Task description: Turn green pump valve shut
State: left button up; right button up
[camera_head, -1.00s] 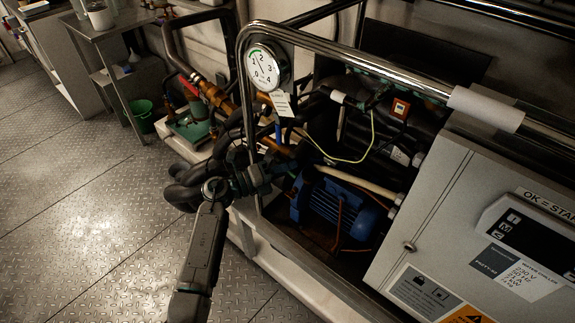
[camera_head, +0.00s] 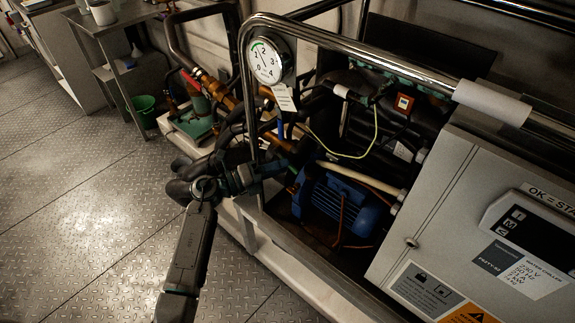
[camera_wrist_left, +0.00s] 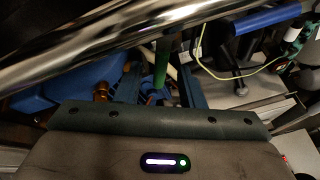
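In the left wrist view a green valve handle (camera_wrist_left: 161,66) shows as a short upright bar below a chrome rail. My left gripper (camera_wrist_left: 160,88) has its two fingers apart, one on each side of the green handle as seen from the wrist. A gap shows on both sides, and I cannot tell how far the fingertips reach along it. In the head view my left gripper (camera_head: 284,166) is at the frame's left end, beside the upright rail and above the blue pump motor. The handle is mostly hidden there. My right gripper is not in view.
The chrome rail (camera_head: 350,58) crosses close in front of the wrist camera. A blue motor (camera_head: 338,205) and pipes lie inside the frame. A pressure gauge (camera_head: 264,60) hangs above the gripper. A grey control cabinet (camera_head: 440,220) stands at right. The floor at left is clear.

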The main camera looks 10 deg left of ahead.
pick_arm(q)
jog(key=b+v, duration=0.1)
jog(key=v, duration=0.6)
jog(key=shift+a, duration=0.3)
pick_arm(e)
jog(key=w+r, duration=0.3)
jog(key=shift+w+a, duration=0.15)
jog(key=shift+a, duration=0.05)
pick_arm(q)
jog(key=shift+s, duration=0.15)
